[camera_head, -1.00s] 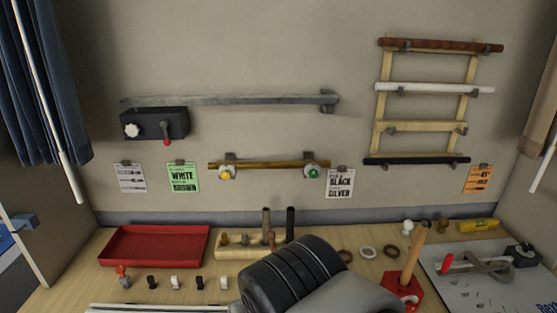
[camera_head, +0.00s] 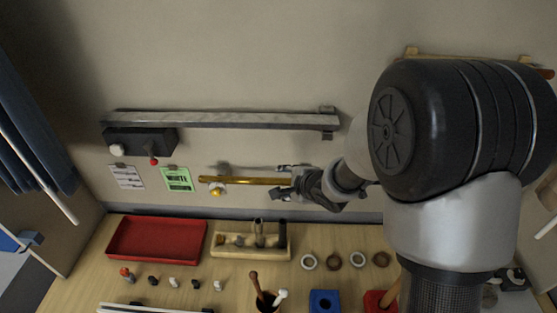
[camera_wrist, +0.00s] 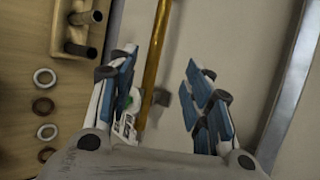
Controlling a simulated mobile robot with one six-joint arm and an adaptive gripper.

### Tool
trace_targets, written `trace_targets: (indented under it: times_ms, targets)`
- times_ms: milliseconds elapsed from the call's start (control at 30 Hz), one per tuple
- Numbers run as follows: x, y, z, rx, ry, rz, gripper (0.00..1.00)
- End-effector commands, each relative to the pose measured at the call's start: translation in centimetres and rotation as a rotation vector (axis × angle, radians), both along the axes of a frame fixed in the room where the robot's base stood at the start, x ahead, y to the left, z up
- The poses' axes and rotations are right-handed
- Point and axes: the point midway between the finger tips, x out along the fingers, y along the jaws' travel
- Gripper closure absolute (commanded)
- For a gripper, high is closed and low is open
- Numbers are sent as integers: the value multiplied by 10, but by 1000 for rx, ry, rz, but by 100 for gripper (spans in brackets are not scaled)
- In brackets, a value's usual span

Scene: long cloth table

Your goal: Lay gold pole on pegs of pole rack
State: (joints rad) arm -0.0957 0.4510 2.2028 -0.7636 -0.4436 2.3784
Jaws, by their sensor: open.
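The gold pole (camera_head: 240,181) lies level on the wall at a yellow-knobbed holder on its left; its right end is hidden behind my gripper. My gripper (camera_head: 279,181) is open at the pole's right part. In the wrist view the gold pole (camera_wrist: 158,45) runs between the open fingers (camera_wrist: 175,60), closer to the left one, and no grip on it shows. A green knob (camera_wrist: 133,98) is partly covered by the left finger. The pole rack (camera_head: 412,51) is mostly hidden behind my arm; its top edge shows, with a brown pole end (camera_head: 546,73) at right.
A long grey bar (camera_head: 220,119) with a dark box (camera_head: 140,141) is on the wall above the pole. Below are a red tray (camera_head: 157,240), a wooden peg block (camera_head: 250,250), several rings (camera_head: 333,262), a cup (camera_head: 267,302) and a blue block (camera_head: 324,301).

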Motion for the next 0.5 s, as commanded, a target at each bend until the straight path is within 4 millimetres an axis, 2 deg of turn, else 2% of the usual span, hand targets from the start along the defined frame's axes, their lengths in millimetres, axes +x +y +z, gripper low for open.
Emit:
trace_targets:
  times_ms: [300, 500]
  targets:
    - [42, 24, -47, 0, 4, 0, 54]
    - [67, 37, -70, 0, 1, -1, 54]
